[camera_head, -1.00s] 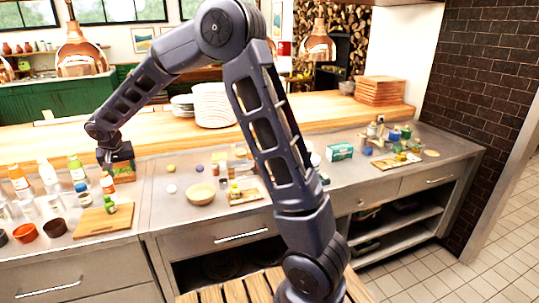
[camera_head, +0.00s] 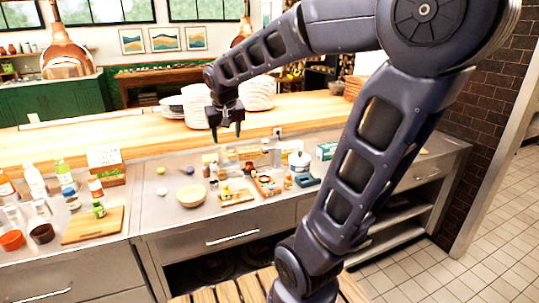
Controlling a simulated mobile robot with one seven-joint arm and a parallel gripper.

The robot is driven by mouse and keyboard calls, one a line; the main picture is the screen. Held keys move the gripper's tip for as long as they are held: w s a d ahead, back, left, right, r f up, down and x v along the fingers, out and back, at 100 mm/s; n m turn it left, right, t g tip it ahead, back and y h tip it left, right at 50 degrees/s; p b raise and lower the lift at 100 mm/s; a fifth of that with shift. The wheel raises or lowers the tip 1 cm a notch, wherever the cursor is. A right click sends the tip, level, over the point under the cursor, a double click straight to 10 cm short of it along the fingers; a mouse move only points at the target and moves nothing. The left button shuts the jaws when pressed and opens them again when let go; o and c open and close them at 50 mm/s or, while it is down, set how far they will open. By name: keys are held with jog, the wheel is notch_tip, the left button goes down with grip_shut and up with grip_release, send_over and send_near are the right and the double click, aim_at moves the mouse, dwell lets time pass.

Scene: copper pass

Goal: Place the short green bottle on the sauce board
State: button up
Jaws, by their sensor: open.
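A short green bottle (camera_head: 99,210) stands upright on the right part of a wooden board (camera_head: 84,232) on the left counter. I cannot tell from its looks alone whether this is the sauce board. Another small board (camera_head: 238,199) with yellow and green items lies on the middle counter. A taller green bottle (camera_head: 64,172) stands behind the wooden board. My gripper (camera_head: 226,133) is open and empty, its fingers pointing down, raised above the back of the middle counter and well right of the short green bottle.
A pale bowl (camera_head: 191,196) sits on the middle counter. Orange-capped bottle (camera_head: 95,186), box (camera_head: 105,167) and brown bowl (camera_head: 42,234) crowd around the wooden board. Stacked plates (camera_head: 196,106) stand on the wooden ledge behind my gripper. A white pot (camera_head: 299,162) stands farther right.

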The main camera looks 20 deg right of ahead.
jog(key=s+d+f, duration=0.1)
jog(key=s+d, duration=0.3)
jog(key=s, duration=0.3)
jog(key=s+d+f, duration=0.1)
jog(key=s+d, duration=0.4)
jog(key=s, duration=0.2)
jog(key=shift+s+f+y, duration=0.15)
jog(key=shift+f+y, duration=0.15)
jog(key=shift+y, duration=0.1)
jog(key=shift+a, duration=0.1)
